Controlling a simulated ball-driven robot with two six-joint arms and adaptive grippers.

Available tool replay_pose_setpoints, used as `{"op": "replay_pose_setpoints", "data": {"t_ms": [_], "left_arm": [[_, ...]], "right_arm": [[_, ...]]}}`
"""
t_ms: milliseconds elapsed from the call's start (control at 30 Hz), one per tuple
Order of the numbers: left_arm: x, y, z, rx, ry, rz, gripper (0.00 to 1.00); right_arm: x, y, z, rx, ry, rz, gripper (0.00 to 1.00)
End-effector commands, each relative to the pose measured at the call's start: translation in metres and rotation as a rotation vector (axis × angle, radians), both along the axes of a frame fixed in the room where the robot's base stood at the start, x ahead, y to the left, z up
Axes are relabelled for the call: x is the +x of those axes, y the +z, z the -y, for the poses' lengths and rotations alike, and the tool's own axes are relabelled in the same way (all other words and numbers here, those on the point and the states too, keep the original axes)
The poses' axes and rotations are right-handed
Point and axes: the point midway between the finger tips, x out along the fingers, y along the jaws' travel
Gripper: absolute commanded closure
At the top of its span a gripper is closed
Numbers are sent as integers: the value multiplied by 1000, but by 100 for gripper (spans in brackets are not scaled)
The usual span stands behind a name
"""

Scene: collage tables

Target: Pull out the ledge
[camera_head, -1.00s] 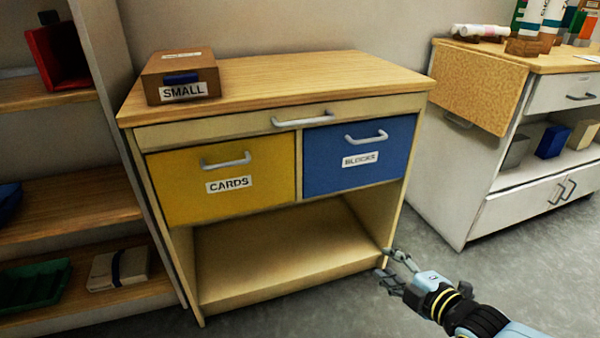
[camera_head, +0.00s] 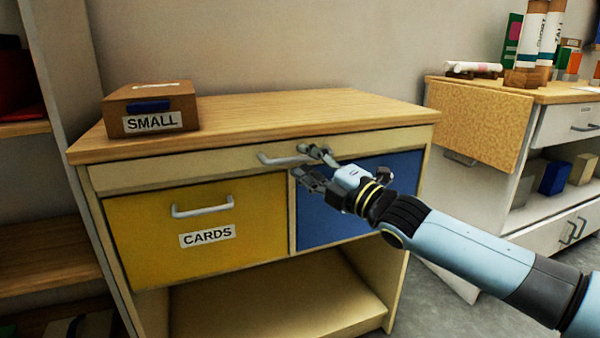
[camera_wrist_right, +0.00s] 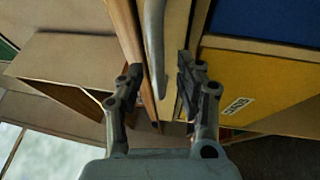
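The ledge (camera_head: 190,166) is a thin cream panel under the wooden top of the cabinet, with a grey bar handle (camera_head: 278,159). It looks pushed in, flush with the cabinet front. My right gripper (camera_head: 313,164) is open at the right part of this handle, partly covering it. In the right wrist view, the handle (camera_wrist_right: 154,45) runs between the two spread fingers (camera_wrist_right: 156,88), with no finger visibly closed on it. My left gripper is not in view.
Below the ledge are a yellow CARDS drawer (camera_head: 150,230) with its own handle and a blue drawer (camera_head: 395,180) partly behind my right arm. A brown SMALL box (camera_head: 150,108) stands on the cabinet top (camera_head: 300,108). Shelves stand left; another cabinet stands right.

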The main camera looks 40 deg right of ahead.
Motion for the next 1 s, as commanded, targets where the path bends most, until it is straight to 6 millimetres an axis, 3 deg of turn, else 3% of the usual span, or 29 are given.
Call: {"op": "replay_pose_setpoints", "data": {"t_ms": [200,533,833,1000], "left_arm": [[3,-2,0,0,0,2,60],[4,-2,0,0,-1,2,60],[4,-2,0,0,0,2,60],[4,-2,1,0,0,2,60]], "right_arm": [[17,4,-2,0,-1,-1,64],[20,5,-3,1,-2,-2,64],[20,5,-3,1,-1,-2,100],[20,5,-3,1,-1,-2,100]]}}
